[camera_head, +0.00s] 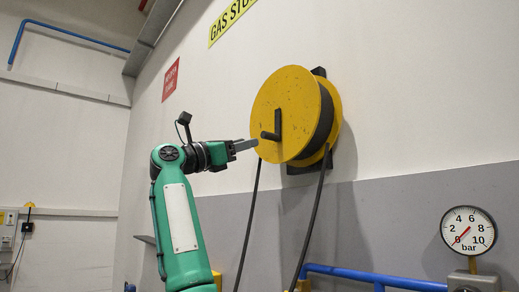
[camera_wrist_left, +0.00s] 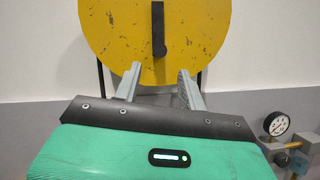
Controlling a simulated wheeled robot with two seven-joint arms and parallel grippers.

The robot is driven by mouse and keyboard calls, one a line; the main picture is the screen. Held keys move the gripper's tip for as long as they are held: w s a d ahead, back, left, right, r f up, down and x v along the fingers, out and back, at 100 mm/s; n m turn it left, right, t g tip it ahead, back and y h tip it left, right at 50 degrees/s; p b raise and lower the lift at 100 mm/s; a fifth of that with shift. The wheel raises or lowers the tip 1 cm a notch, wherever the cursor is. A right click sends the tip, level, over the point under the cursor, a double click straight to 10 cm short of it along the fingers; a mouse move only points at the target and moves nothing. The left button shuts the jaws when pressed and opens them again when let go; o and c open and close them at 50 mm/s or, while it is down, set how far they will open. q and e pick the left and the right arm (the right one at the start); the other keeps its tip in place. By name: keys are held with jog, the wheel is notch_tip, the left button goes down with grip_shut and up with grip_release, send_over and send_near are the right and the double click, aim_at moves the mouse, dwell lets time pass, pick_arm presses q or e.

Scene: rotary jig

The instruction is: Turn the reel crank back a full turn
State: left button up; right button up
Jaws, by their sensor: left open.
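The yellow hose reel (camera_head: 286,105) is mounted on the wall, with a dark hose wound behind its front disc. Its black crank (camera_head: 277,126) points down from the hub, and the handle at its lower end sticks out toward the left. My left gripper (camera_head: 247,145) is in front of the reel's lower left edge, close to the handle. In the left wrist view, the crank (camera_wrist_left: 157,22) hangs down with its handle end beyond and between the fingertips. There my left gripper (camera_wrist_left: 159,75) is open and empty. My right gripper is not in view.
Two hose lengths (camera_head: 323,205) hang below the reel. A pressure gauge (camera_head: 468,231) stands at the lower right, beside a blue pipe (camera_head: 400,282) along the wall. A yellow sign (camera_head: 230,17) and a red sign (camera_head: 171,80) are on the wall.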

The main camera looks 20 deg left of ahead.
pick_arm(q)
jog(key=shift+b+v, duration=0.5)
jog(key=shift+v, duration=1.7)
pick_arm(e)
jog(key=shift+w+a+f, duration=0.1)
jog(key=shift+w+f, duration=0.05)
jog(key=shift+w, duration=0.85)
